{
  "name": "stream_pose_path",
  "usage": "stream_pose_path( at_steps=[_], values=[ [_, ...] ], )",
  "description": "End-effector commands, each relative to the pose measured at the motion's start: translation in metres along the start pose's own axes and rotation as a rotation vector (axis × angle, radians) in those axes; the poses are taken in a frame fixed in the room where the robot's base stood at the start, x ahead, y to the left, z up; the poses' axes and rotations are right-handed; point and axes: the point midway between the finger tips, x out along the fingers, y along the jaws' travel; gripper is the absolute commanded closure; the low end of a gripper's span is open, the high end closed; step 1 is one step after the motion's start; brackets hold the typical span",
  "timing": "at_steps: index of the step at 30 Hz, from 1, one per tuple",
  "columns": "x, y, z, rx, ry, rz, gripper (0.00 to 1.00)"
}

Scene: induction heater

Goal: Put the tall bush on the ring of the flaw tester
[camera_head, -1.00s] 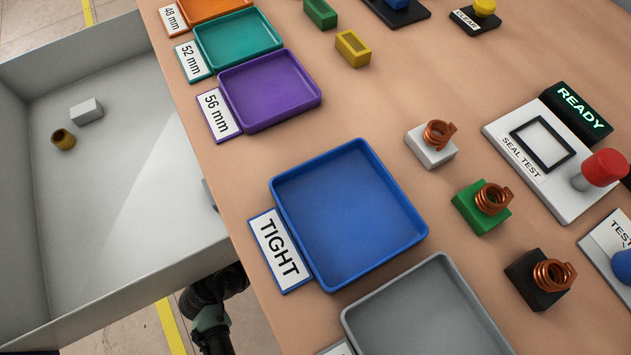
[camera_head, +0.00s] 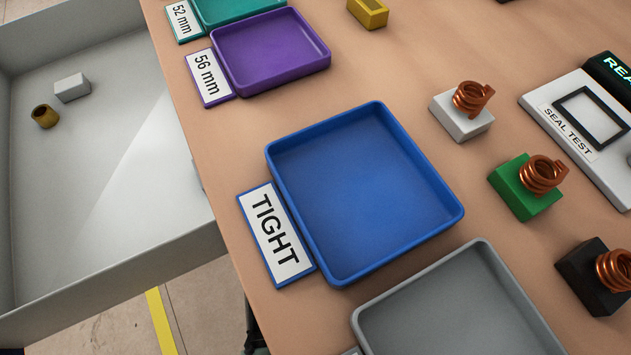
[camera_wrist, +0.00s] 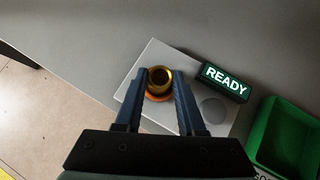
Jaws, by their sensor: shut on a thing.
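In the wrist view, my gripper (camera_wrist: 160,82) has its two blue fingers shut on a brass bush (camera_wrist: 160,75), seen from above with its dark bore showing. An orange ring (camera_wrist: 157,98) shows just below the bush, on the light grey plate of a tester (camera_wrist: 150,60). The bush is over or on the ring; I cannot tell whether they touch. The bush's height cannot be judged from this angle. My gripper is not in the head view.
The tester has a lit READY display (camera_wrist: 225,82). A green tray (camera_wrist: 286,140) stands to its right. The head view shows a grey bin (camera_head: 110,180) with another brass bush (camera_head: 44,116) and a light block (camera_head: 72,87), plus blue (camera_head: 459,214) and purple (camera_head: 324,50) trays and copper coils (camera_head: 472,98).

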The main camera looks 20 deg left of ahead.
Motion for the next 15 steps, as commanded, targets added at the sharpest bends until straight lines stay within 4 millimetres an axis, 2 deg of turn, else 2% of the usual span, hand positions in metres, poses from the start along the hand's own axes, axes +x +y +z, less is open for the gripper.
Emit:
stream_pose_path(
  at_steps=[8,9,13,15],
  values=[
    [0.0005,0.0003,-0.0003,0.0,-0.001,0.0,1.0],
    [0.0006,0.0002,-0.0008,0.0,0.0,0.0,0.56],
    [0.0005,0.0001,-0.0008,0.0,0.0,0.0,0.33],
    [0.0005,0.0001,-0.0008,0.0,0.0,0.0,0.32]
  ],
)
